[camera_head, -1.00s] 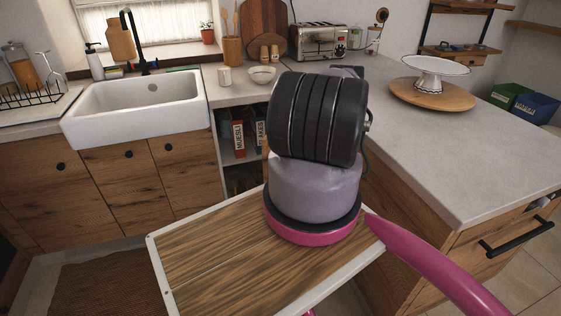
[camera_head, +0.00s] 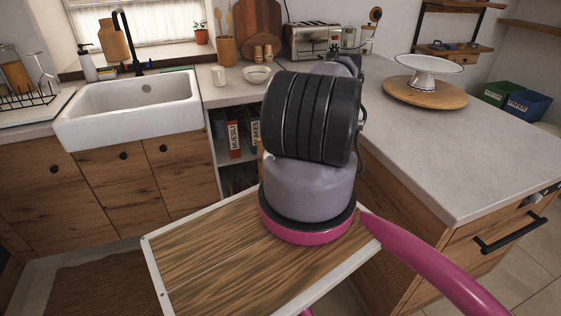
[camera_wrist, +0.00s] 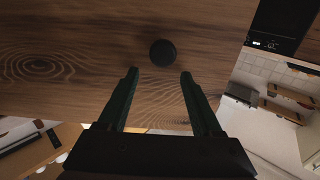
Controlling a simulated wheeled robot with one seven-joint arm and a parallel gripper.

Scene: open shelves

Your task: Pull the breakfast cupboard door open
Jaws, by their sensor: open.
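In the wrist view a brown wooden panel (camera_wrist: 90,65), likely the cupboard door, fills the left and middle. A round black knob (camera_wrist: 162,53) sits on it. My gripper (camera_wrist: 159,73) is open and empty, its two fingers spread on either side below the knob in the picture. I cannot tell whether they touch the panel. In the head view my arm hides the gripper. The breakfast cupboard (camera_head: 219,153) shows an open front left of my arm, with a muesli box (camera_head: 234,140) and a second box (camera_head: 255,132) inside. Its door is not clearly visible there.
A white sink (camera_head: 130,110) and closed wooden fronts (camera_head: 100,185) stand at left. A grey counter (camera_head: 450,150) with a cake stand (camera_head: 430,70) is at right, with a black drawer handle (camera_head: 510,235). A brown mat (camera_head: 100,290) lies on the floor.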

